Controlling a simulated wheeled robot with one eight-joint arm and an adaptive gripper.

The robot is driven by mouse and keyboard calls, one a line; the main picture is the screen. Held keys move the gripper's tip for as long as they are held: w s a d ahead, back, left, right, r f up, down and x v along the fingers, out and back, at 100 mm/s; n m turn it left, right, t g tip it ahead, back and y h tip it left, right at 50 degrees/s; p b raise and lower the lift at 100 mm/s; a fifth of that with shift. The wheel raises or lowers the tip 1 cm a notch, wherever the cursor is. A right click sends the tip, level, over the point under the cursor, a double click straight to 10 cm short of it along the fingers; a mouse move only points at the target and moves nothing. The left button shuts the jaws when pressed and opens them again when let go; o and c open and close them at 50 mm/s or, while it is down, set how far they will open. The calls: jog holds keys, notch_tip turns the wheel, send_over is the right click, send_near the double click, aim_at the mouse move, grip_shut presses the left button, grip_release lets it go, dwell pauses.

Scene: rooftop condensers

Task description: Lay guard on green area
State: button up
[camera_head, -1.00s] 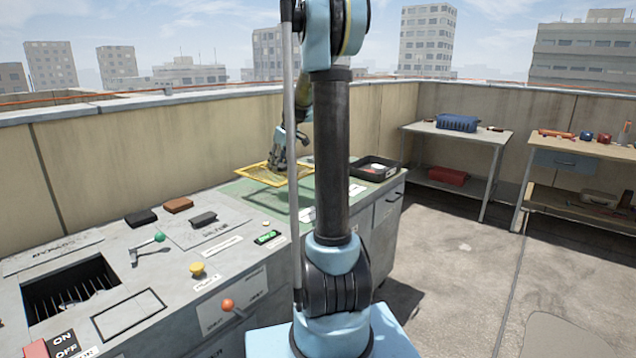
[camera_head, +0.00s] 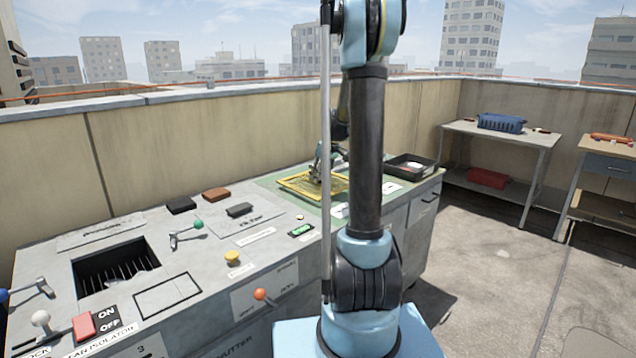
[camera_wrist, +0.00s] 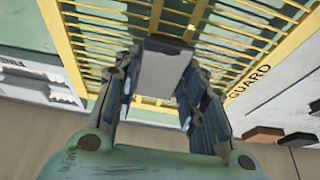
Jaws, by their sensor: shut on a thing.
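The guard (camera_head: 299,184) is a yellow rectangular frame with a grille. The green area (camera_head: 268,181) is the green surface on the far end of the grey bench. The guard is over it, low and roughly flat; I cannot tell whether it touches. My arm hides part of the guard and the green area.
A black tray (camera_head: 411,167) stands right of the green area. The grey bench (camera_head: 130,235) carries levers, buttons, dark blocks and an open slot (camera_head: 112,270). A wall (camera_head: 160,150) runs behind. Two tables stand at right, with clear floor before them.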

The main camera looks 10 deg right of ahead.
jog(key=shift+f, duration=1.25)
jog(key=o, duration=1.4)
jog(key=shift+c, duration=0.2)
